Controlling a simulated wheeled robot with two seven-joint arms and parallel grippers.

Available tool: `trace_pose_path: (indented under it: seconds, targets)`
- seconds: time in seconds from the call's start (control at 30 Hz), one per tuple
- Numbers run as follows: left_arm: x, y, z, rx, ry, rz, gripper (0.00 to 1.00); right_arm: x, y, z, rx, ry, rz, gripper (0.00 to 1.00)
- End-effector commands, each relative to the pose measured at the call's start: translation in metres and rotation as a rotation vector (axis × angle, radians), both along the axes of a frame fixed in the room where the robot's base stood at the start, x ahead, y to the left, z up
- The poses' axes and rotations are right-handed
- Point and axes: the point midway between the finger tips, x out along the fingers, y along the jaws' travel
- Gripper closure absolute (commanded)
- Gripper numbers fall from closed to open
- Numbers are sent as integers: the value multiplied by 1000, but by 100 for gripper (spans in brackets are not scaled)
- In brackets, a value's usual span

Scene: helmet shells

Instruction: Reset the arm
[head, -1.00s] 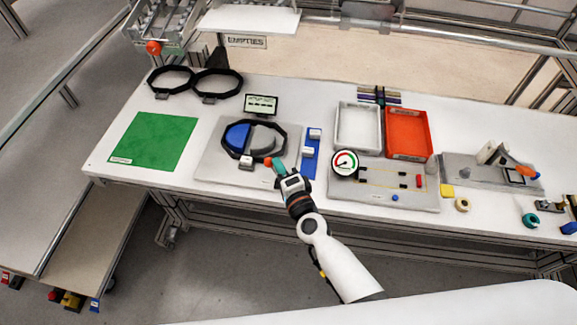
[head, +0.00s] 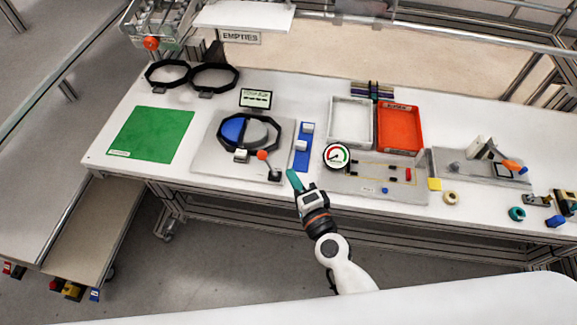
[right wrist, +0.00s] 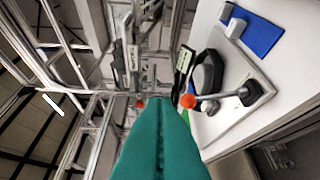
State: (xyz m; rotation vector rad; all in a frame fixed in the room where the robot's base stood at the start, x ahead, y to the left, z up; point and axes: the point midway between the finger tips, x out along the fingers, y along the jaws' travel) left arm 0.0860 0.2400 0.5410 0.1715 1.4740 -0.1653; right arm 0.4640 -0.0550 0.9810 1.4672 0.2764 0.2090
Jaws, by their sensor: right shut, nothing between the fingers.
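My right gripper (head: 294,180) is at the front edge of the white table, to the right of the grey fixture plate. Its teal fingers are shut and empty, and they also fill the lower middle of the right wrist view (right wrist: 160,145). The grey fixture plate (head: 203,165) carries a black ring (head: 249,149) with a blue half (head: 233,130) and a grey half (head: 262,135). A lever with an orange ball knob (head: 262,155) stands at the plate's front right; the knob also shows in the right wrist view (right wrist: 188,101). My left gripper is not in view.
A blue strip with white blocks (head: 304,150) lies beside the fixture plate, near my right gripper. A round gauge (head: 337,156) and a grey board (head: 370,182) are to the right. Behind are a white tray (head: 350,121) and a red bin (head: 399,128). A green mat (head: 150,135) is at left.

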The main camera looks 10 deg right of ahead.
Motion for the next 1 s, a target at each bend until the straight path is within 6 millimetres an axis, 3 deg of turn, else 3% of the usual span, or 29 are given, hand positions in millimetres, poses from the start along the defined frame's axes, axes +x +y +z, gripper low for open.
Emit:
trace_pose_path:
  seconds: [0.2, 0.5, 0.8, 0.87, 0.93, 1.0]
  targets:
    - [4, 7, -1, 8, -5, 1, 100, -16, -4, 4, -1, 1, 1, 100]
    - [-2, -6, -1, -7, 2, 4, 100, -17, -4, 5, -1, 1, 1, 100]
    - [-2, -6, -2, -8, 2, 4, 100, -17, -4, 3, -4, 2, 1, 100]
    - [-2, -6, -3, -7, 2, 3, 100, -18, -4, -4, -22, 10, 5, 100]
    - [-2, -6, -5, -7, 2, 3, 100, -20, -5, -25, -74, 34, 14, 100]
    - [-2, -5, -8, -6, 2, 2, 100, -25, -7, -60, -163, 74, 35, 100]
